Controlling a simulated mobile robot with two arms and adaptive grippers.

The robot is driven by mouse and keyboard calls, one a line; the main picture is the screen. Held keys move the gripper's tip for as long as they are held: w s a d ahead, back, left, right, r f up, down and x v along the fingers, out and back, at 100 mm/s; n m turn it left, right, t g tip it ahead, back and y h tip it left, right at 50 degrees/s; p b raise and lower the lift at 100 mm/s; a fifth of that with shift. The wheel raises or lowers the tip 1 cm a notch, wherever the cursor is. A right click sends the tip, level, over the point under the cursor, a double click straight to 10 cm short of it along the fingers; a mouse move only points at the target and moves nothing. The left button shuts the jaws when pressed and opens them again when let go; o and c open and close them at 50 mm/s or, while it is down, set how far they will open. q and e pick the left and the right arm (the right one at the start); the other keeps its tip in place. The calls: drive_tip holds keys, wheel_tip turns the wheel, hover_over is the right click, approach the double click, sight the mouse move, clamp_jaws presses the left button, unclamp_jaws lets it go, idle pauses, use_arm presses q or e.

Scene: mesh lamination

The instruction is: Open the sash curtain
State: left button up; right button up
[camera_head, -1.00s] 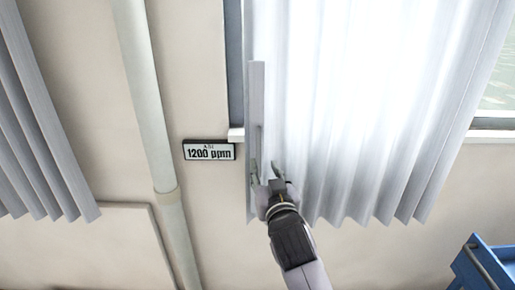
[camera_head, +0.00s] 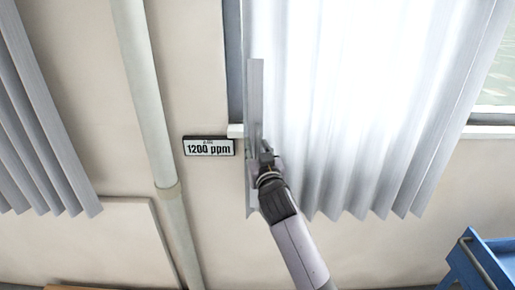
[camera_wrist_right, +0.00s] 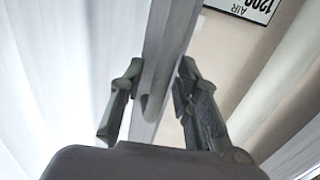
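The white pleated sash curtain (camera_head: 350,110) hangs over the window in the head view, its pleats spread across most of the opening. At its left edge is a narrow grey upright slat (camera_head: 255,100). My right gripper (camera_head: 265,150) is at the slat's lower half. In the right wrist view, the slat (camera_wrist_right: 168,50) runs between the two fingers of the right gripper (camera_wrist_right: 160,75). The fingers are apart, one on each side, with small gaps to the slat. My left gripper is not in view.
A sign reading 1200 ppm (camera_head: 209,146) is on the wall left of the slat. A vertical pipe (camera_head: 145,90) runs farther left. Another grey curtain (camera_head: 35,120) hangs at the far left. A blue cart (camera_head: 480,265) stands at the lower right.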

clamp_jaws()
idle(0.6)
